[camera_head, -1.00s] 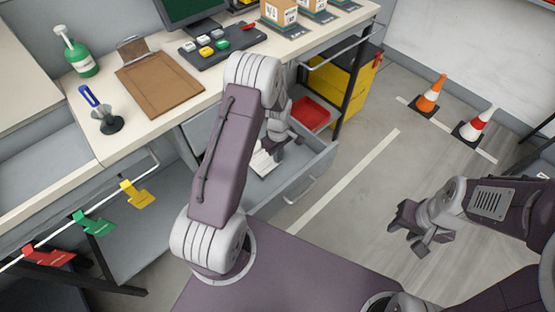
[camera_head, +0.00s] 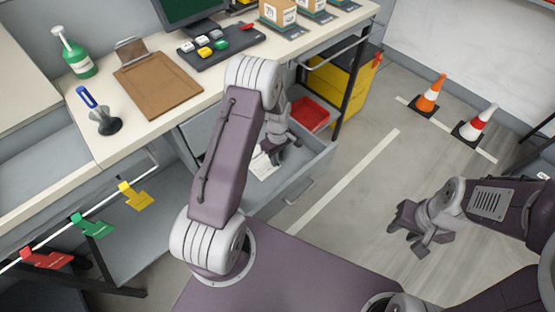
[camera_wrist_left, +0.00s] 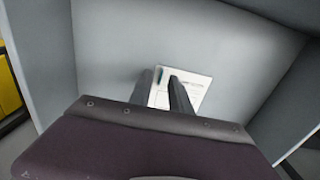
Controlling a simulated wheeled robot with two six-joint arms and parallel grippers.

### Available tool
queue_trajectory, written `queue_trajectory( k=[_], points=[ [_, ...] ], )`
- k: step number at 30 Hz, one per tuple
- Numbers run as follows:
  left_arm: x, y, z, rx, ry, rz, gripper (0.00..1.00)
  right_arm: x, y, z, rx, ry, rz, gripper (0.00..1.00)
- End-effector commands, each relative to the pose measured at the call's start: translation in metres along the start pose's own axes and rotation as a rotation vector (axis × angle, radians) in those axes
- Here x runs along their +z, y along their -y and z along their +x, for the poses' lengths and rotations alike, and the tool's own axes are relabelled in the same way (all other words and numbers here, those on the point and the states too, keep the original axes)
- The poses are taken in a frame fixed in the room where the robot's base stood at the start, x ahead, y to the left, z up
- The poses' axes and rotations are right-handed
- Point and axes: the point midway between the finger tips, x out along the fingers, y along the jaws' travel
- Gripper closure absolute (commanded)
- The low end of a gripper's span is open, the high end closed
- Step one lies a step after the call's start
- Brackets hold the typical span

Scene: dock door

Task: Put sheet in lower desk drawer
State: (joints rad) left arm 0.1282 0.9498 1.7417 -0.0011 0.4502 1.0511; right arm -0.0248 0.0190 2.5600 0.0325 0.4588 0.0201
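The lower desk drawer (camera_head: 310,172) is pulled open under the desk. The white printed sheet (camera_head: 263,170) lies on its floor, partly hidden by my left gripper (camera_head: 274,153). In the left wrist view the sheet (camera_wrist_left: 194,86) shows between and beyond the two fingers, which stand apart with a gap between them. My left gripper (camera_wrist_left: 161,80) is open and points down into the drawer, just above the sheet. My right gripper (camera_head: 422,232) hangs empty over the floor at the right, its fingers apart.
A red tray (camera_head: 309,113) sits at the drawer's far end. A yellow cabinet (camera_head: 340,85) stands behind. The desktop holds a clipboard (camera_head: 158,88), a green bottle (camera_head: 78,55) and a keypad (camera_head: 222,43). Two cones (camera_head: 431,95) stand on clear floor at right.

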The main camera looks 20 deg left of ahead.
Motion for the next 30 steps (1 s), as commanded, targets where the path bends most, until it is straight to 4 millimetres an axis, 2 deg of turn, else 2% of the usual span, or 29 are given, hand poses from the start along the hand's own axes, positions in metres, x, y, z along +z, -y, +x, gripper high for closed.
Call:
queue_trajectory(
  k=[3,9,15,20,23,27,30],
  points=[
    [-0.001,-0.001,-0.034,0.004,-0.002,0.0,0.76,-0.001,0.0,-0.007,0.0,0.0,0.0,0.64],
    [0.0,-0.001,-0.083,0.004,-0.002,0.0,0.76,-0.002,0.0,-0.014,0.0,0.0,0.0,0.64],
    [0.0,0.0,-0.107,0.001,-0.001,0.0,0.76,-0.002,0.0,-0.017,0.0,0.0,0.0,0.64],
    [0.002,0.001,-0.111,0.001,0.0,0.013,0.76,-0.002,0.0,-0.017,0.0,0.0,0.0,0.64],
    [0.021,0.015,-0.131,0.018,-0.008,0.185,0.76,-0.002,0.0,-0.017,0.0,0.0,0.0,0.64],
    [0.071,0.063,-0.167,0.055,-0.037,0.651,0.76,-0.002,0.0,-0.017,0.0,0.0,0.0,0.64],
    [0.098,0.098,-0.178,0.071,-0.062,0.932,0.76,-0.002,0.0,-0.017,0.0,0.0,0.0,0.64]
  ],
)
